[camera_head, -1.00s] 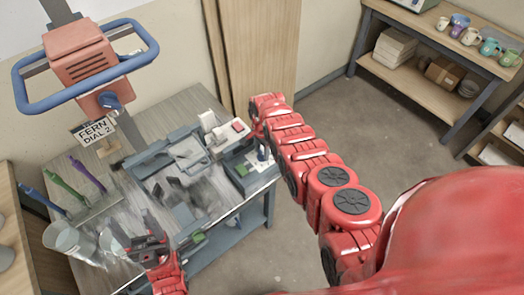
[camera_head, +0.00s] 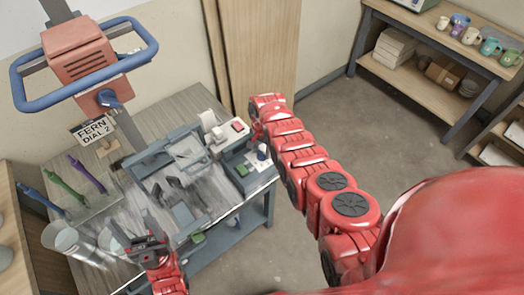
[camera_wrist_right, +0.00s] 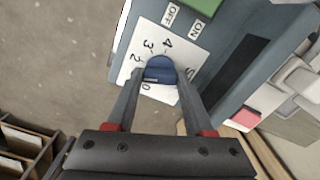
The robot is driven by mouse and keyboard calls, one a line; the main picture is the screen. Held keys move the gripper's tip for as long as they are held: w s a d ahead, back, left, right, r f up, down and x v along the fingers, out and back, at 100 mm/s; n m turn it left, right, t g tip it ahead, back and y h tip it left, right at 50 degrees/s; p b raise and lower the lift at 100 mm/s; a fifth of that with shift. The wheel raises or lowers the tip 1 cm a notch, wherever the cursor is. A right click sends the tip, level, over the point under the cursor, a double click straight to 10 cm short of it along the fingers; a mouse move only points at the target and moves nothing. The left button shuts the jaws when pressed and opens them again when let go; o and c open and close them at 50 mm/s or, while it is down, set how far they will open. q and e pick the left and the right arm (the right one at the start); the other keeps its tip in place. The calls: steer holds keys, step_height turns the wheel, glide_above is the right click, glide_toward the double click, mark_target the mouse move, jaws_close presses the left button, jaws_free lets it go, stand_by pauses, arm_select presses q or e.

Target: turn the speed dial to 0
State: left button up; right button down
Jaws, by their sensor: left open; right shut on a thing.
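The blue speed dial (camera_wrist_right: 160,70) sits on a white plate (camera_wrist_right: 181,58) with printed numbers, on a grey-blue control box. My right gripper (camera_wrist_right: 154,84) is shut on the dial, with one finger on each side of it. A pale line shows low on the dial near the 0, but I cannot tell the exact setting. In the head view the dial (camera_head: 262,153) is small at the table's right end, below my right arm's end. My left gripper (camera_head: 152,244) is open and empty over the table's front left part.
A sign (camera_head: 95,130) reading "FERN DIAL 2" stands at the table's back left. Clear buckets (camera_head: 66,242) stand beside my left gripper. A green button (camera_wrist_right: 203,5) and a red block (camera_wrist_right: 244,118) are near the dial. The floor on the right is clear.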

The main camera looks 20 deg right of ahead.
steer(key=n, duration=0.3)
steer(key=shift+f+b, duration=0.1)
steer(key=shift+b, duration=0.3)
steer(key=n+b, duration=0.1)
steer(key=n, duration=0.1)
steer(key=shift+n, duration=0.4)
steer(key=n+b, duration=0.1)
steer(key=n, duration=0.2)
steer(key=shift+b, duration=0.35)
steer(key=shift+n+b, duration=0.65)
steer(key=shift+n, duration=0.85)
steer(key=shift+c, duration=1.4)
jaws_free()
steer(key=shift+r, duration=0.2)
